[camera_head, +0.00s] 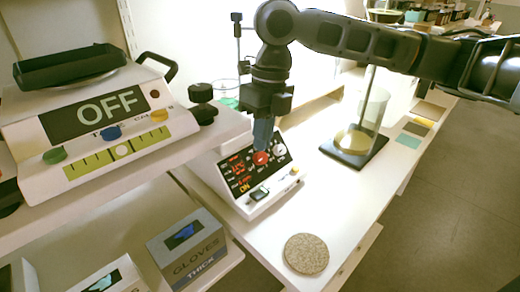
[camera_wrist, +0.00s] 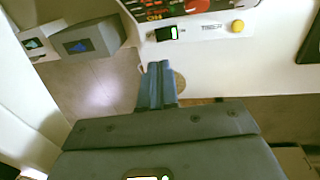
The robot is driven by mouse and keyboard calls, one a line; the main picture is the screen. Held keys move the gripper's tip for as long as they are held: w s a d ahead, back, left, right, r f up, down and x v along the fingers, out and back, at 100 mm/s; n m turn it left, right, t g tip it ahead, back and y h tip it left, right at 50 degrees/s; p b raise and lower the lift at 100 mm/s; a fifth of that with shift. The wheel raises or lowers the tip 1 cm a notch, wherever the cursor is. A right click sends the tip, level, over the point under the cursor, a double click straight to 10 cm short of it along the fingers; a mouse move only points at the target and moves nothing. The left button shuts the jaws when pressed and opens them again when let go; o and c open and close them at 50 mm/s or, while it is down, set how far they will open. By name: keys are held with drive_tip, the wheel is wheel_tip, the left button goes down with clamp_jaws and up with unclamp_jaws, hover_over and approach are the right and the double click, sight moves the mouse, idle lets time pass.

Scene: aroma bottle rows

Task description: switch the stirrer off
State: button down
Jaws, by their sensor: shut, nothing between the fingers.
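The stirrer (camera_head: 213,170) is a white box on the white bench with a sloped black panel. The panel carries red digits, a red knob (camera_head: 260,158), a pale knob (camera_head: 279,150) and yellow "ON" lettering. On its white front edge is a dark rocker switch (camera_head: 259,193) with a pale-green lit part; it also shows in the wrist view (camera_wrist: 166,33). A yellow button (camera_head: 295,171) sits to its right. My gripper (camera_head: 262,146) is shut and empty, its blue fingers pointing down over the panel by the red knob. In the wrist view the fingertips (camera_wrist: 158,65) appear below the switch; contact cannot be told.
A balance (camera_head: 140,150) reading "OFF" stands on the shelf at left. Glove boxes (camera_head: 187,248) sit below it. A cork disc (camera_head: 306,254) lies in front of the stirrer. A glass vessel (camera_head: 373,108) on a dark base (camera_head: 354,158) stands behind right. The bench between is clear.

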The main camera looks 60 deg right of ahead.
sight(257, 195)
drive_tip(key=f, duration=0.4)
drive_tip(key=a+f, duration=0.1)
drive_tip(key=f, duration=0.3)
drive_tip(key=f+b, duration=0.1)
drive_tip(key=f, duration=0.2)
drive_tip(key=shift+w+a+f, duration=0.2)
drive_tip(key=shift+a+f, duration=0.1)
drive_tip(key=shift+f, duration=0.25)
drive_tip(key=shift+a+f, duration=0.1)
drive_tip(key=shift+f, duration=0.1)
drive_tip(key=shift+s+d+r, duration=0.15)
drive_tip(key=shift+s+d, duration=0.1)
drive_tip(key=shift+d, duration=0.55)
